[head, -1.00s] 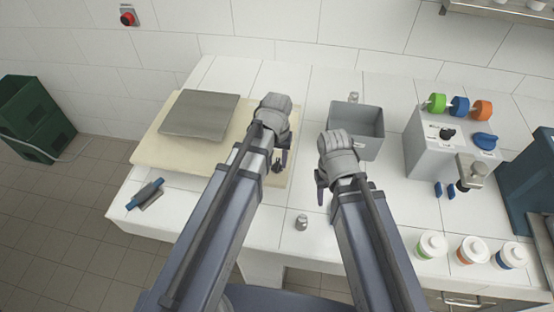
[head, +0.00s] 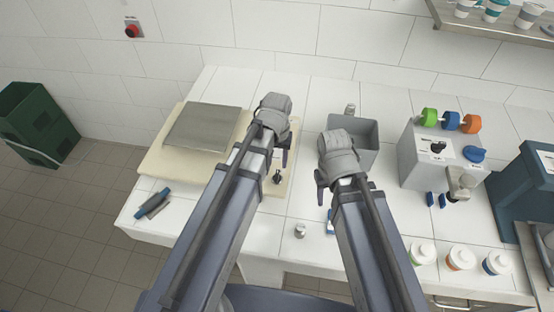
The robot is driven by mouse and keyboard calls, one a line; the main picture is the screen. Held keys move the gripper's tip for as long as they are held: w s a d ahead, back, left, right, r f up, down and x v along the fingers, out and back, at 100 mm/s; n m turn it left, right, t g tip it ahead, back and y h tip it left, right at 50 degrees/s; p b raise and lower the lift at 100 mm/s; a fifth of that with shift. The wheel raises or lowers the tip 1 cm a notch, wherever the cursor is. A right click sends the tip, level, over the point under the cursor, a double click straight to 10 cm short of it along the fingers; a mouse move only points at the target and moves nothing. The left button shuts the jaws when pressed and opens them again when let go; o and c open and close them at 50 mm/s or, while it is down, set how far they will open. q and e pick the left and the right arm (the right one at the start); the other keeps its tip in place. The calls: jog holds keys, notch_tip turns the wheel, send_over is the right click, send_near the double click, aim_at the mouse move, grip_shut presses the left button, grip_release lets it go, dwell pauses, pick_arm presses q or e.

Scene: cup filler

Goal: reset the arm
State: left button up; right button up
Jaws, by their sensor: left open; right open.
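Both my arms reach forward over the white counter (head: 260,225), their grey wrists bent. My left gripper (head: 281,166) hangs above the right part of the cream board. It is mostly hidden behind its own wrist; only dark finger parts show, and it is open. My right gripper (head: 321,190) is over the counter in front of the grey bin and is largely hidden by its wrist and forearm. It is open. I see nothing held in either gripper.
A cream board (head: 164,162) with a grey plate (head: 200,127) lies left. A grey bin (head: 366,137) stands behind my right wrist. A dispenser (head: 415,160) with coloured knobs and lidded cups (head: 460,257) are right. A small metal piece (head: 300,230) lies between the arms.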

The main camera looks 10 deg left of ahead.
pick_arm(q)
jog(key=shift+r, duration=0.7)
pick_arm(e)
jog(key=shift+r, duration=0.65)
pick_arm(q)
jog(key=s+d+f+m+y+b, duration=0.1)
jog(key=s+d+f+m+b, duration=0.2)
jog(key=s, duration=0.7)
jog(key=shift+s+d+f+m+b, duration=0.15)
jog(key=shift+d+f+m+b, duration=0.15)
jog(key=shift+d+f+b, duration=0.45)
pick_arm(e)
notch_tip(320, 180, down, 5)
jog(key=shift+r, duration=0.15)
